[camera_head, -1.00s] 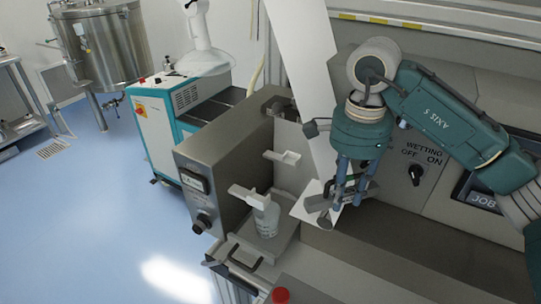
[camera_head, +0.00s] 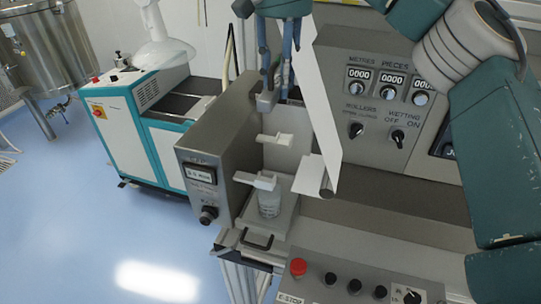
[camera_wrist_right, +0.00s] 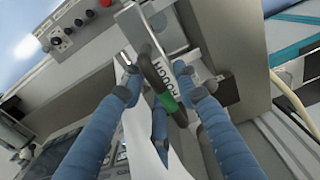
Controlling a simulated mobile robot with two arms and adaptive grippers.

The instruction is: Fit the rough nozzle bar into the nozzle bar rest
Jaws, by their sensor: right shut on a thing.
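My right gripper (camera_head: 277,88) is above and behind the grey dosing box in the head view, with its blue fingers pointing down. In the wrist view its fingers (camera_wrist_right: 163,92) are shut on the rough nozzle bar (camera_wrist_right: 168,100), which has a green band, a dark curved part and a white "ROUGH" label. My left gripper is not in view.
A white web (camera_head: 326,100) runs down to a roller (camera_head: 327,191). A control panel with a red button (camera_head: 298,267) is in front. Blue floor is free at left.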

